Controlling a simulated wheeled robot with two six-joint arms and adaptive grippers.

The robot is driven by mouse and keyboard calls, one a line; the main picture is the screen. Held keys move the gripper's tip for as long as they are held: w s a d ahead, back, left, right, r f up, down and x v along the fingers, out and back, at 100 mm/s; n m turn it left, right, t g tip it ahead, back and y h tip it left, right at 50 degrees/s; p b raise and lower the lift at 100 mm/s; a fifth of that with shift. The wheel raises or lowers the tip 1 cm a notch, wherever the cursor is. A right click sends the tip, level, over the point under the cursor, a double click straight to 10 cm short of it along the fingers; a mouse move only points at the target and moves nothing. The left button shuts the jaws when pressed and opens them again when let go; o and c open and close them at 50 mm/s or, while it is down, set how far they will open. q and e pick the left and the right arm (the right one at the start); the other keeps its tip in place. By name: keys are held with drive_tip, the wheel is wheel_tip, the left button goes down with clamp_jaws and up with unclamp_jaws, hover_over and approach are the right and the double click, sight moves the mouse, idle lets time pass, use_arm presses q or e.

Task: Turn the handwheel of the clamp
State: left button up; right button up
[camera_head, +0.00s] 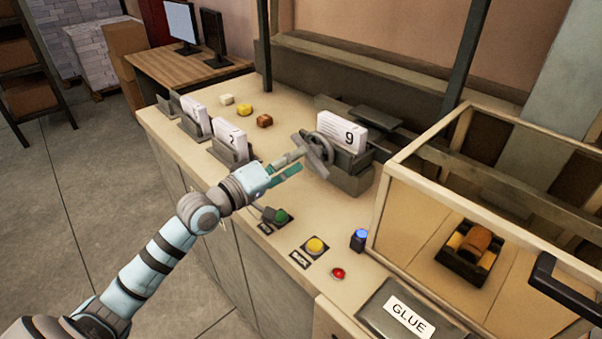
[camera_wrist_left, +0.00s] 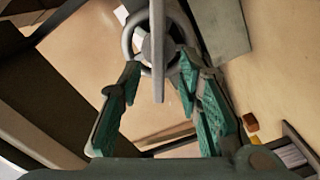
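The clamp (camera_head: 349,175) is a grey block on the bench, with a white card marked 9 (camera_head: 342,132) at its top. Its round, spoked grey handwheel (camera_head: 325,151) faces my left arm. My left gripper (camera_head: 291,164) has green-padded fingers and reaches the wheel from the left. In the left wrist view, the handwheel (camera_wrist_left: 133,38) lies at the fingertips, and a narrow grey bar (camera_wrist_left: 157,60) crosses it between the fingers. The left gripper (camera_wrist_left: 160,78) is open, with a clear gap between its fingers. I cannot tell whether a finger touches the rim. My right gripper is not in view.
Card holders 1 (camera_head: 196,118) and 2 (camera_head: 230,141) stand left of the clamp, with small blocks (camera_head: 244,110) behind. Buttons (camera_head: 315,245) line the front edge. A framed clear enclosure (camera_head: 425,150) and a glue box (camera_head: 408,315) stand right.

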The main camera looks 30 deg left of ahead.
sight(314, 152)
use_arm(q)
drive_tip(key=x, duration=0.2)
drive_tip(key=shift+w+d+r+b, duration=0.1)
drive_tip(key=shift+w+b, duration=0.15)
drive_tip(key=shift+b, duration=0.05)
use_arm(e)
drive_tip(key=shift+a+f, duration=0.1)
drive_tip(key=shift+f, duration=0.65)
use_arm(q)
drive_tip(key=shift+c, duration=0.4)
clamp_jaws()
drive_tip(key=m, duration=0.2)
drive_tip(key=shift+d+r+m, duration=0.1)
drive_tip(key=shift+m, duration=0.2)
drive_tip(key=shift+o, duration=0.4)
unclamp_jaws()
